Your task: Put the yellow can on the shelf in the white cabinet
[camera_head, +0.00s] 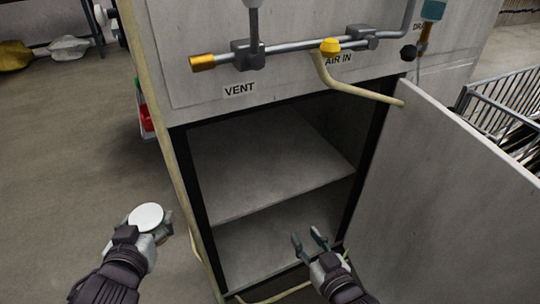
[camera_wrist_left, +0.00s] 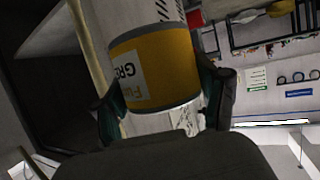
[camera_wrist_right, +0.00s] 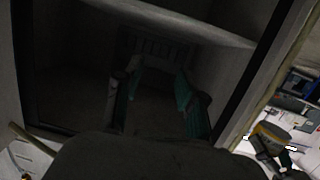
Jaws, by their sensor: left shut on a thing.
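The yellow can (camera_wrist_left: 155,65) has a yellow band and a white label with dark lettering. In the head view only its white round top (camera_head: 146,216) shows clearly. My left gripper (camera_head: 148,226) is shut on the can and holds it to the left of the white cabinet (camera_head: 240,60), outside it. The cabinet door (camera_head: 440,190) stands open to the right. Inside is a shelf (camera_head: 270,165), bare, with an empty compartment floor (camera_head: 265,245) below it. My right gripper (camera_head: 312,240) is open and empty at the lower right of the opening; its fingers show apart in the right wrist view (camera_wrist_right: 155,95).
Pipes with a yellow knob (camera_head: 330,46) and a gold end cap (camera_head: 202,62) run across the cabinet front above the opening. Beige hoses (camera_head: 170,150) hang along its left edge. A wire rack (camera_head: 500,105) stands behind the door.

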